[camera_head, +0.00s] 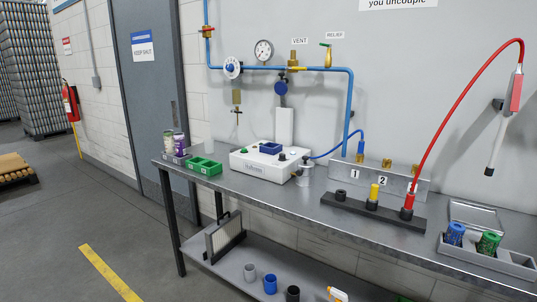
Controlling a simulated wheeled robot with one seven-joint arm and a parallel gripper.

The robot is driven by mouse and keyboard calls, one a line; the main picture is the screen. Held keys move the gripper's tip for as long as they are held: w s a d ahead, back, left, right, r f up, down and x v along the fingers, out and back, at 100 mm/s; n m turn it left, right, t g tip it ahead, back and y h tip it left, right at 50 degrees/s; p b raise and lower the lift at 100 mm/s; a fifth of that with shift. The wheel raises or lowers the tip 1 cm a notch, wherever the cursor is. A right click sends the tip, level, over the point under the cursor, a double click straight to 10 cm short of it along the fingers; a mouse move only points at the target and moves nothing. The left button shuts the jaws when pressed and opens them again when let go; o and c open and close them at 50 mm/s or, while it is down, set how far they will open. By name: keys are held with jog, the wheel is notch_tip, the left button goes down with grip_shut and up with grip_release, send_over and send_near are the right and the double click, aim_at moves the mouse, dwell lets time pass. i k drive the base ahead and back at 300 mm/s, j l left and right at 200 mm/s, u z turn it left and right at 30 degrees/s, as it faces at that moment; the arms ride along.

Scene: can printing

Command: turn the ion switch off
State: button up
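No switch in view can be read as the ion switch; any label for it is too small to read. A wand with a red and white body (516,95) and a dark tip hangs on the wall at the right. My gripper is not in view.
The steel bench (300,200) also bears a green bin (204,166), cans (180,145), a dark block with coloured fittings (370,210), and a grey tray (480,262) with blue and green cans. A red hose arches at the right. Floor at the left front is clear.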

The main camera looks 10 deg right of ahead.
aim_at(282, 158)
jog(key=i+l+u, duration=0.1)
jog(key=i+l, duration=0.5)
jog(key=i, duration=0.25)
jog(key=u, duration=0.05)
